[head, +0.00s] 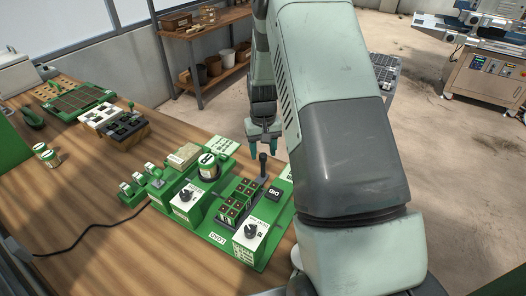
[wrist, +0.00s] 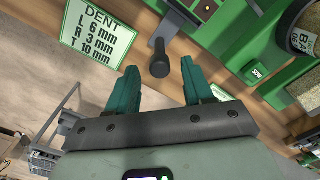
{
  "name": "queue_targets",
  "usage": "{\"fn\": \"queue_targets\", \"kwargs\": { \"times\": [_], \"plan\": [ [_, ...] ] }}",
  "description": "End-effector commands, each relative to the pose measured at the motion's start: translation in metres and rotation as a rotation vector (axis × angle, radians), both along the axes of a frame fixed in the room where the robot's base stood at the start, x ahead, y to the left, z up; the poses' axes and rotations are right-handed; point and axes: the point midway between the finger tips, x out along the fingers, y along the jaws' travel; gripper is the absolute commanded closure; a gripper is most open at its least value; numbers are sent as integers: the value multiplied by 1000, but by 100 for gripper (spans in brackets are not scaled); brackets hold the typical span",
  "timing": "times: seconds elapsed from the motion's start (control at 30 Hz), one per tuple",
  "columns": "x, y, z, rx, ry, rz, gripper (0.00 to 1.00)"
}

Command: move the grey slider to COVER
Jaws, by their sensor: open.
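A dark grey handle with a rounded knob (head: 263,158) stands up at the back edge of the green seeder panel (head: 215,238); it looks like the grey slider. In the wrist view the knob (wrist: 160,68) shows between my two teal fingers, with a grey plate behind it. My gripper (head: 264,149) is open, fingers pointing down, just above and behind the knob in the head view. I cannot tell whether a finger touches it. No COVER mark is legible. My arm hides the panel's right side.
The panel also carries white dial blocks (head: 187,198), a cell block (head: 236,200), a labelled jar (head: 208,166) and a dark labelled block (head: 273,193). A sign reading DENT (wrist: 98,32) is at the wrist view's left. Bare wooden table (head: 110,200) lies left of the panel.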

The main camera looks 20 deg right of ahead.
Motion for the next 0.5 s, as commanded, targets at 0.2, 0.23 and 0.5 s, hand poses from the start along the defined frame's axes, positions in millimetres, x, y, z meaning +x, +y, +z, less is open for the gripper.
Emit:
{"fn": "queue_targets", "kwargs": {
  "times": [0.2,0.23,0.5],
  "plan": [
    [0,0,-12,0,-1,0,49],
    [0,0,-12,0,-1,0,49],
    [0,0,-11,0,-1,0,61]
  ]
}}
